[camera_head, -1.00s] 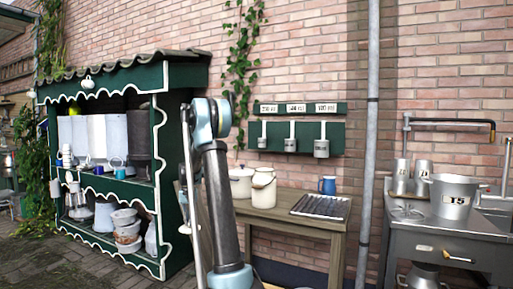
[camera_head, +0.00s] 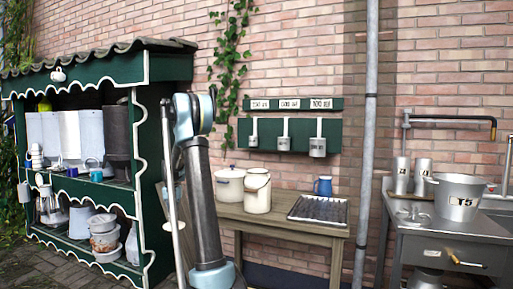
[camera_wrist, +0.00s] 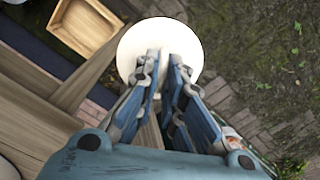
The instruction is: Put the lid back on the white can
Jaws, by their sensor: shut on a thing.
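The white can (camera_head: 257,195), cream-white with a carrying handle, stands upright on the wooden table in the head view. Its top is too small to read clearly. A round white lid (camera_wrist: 133,45) shows in the wrist view beneath my fingers. My gripper (camera_wrist: 163,62) is shut on it, the fingers close together over its middle and hiding part of it. The lid is held above the ground, away from the table top.
A white lidded pot (camera_head: 229,186) stands left of the can. A blue mug (camera_head: 323,186) and dark ribbed tray (camera_head: 318,209) are to its right on the wooden table (camera_head: 285,228). A green shelf (camera_head: 150,165) stands left, a metal sink bench (camera_head: 440,240) right.

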